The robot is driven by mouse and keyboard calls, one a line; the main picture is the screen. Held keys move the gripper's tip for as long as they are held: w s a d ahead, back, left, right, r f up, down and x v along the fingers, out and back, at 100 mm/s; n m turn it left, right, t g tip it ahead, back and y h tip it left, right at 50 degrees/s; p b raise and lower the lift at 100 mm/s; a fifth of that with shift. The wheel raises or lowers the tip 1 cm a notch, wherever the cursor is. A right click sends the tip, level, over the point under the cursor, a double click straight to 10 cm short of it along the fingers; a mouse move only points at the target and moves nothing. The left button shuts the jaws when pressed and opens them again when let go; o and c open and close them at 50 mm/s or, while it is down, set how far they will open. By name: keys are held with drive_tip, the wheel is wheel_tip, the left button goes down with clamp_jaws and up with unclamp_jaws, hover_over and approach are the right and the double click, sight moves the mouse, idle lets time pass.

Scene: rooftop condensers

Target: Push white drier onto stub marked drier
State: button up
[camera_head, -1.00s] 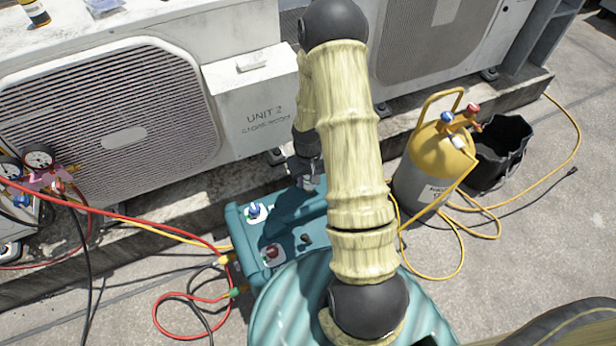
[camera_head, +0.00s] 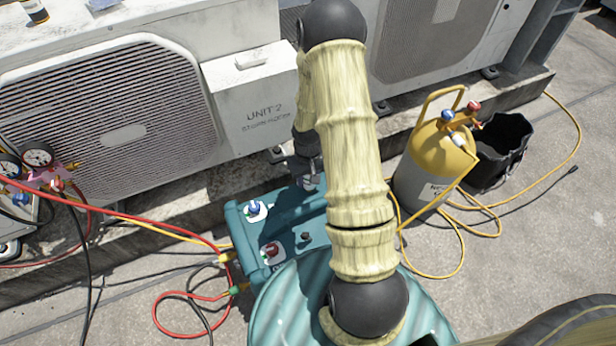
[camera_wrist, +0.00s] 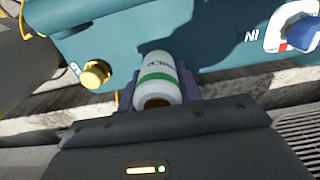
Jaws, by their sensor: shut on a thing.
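The white drier (camera_wrist: 158,70), a small cylinder with a green band and dark lettering, shows in the wrist view. Its near end is open or recessed with a brownish inside. My gripper (camera_wrist: 157,88) is shut on it, with a finger on each side. The drier's far end points at the side of the teal machine (camera_wrist: 220,45). The stub marked drier cannot be made out, and whether the drier touches it is hidden. In the head view the teal machine (camera_head: 240,225) stands below my arm, and my arm hides the drier.
A brass fitting (camera_wrist: 97,75) sticks out left of the drier. A blue knob (camera_wrist: 302,32) is at the right. Red and yellow hoses (camera_head: 150,220) run to the machine's left. A yellow cylinder (camera_head: 435,160) and black bucket (camera_head: 500,155) stand right. Condensers (camera_head: 110,110) line the back.

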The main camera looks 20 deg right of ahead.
drive_tip(key=shift+f, duration=0.45)
idle(0.8)
drive_tip(key=o, duration=1.2)
drive_tip(key=shift+c, duration=0.2)
drive_tip(key=shift+r, duration=0.1)
drive_tip(key=shift+r+p, duration=3.55)
drive_tip(key=shift+r, duration=0.15)
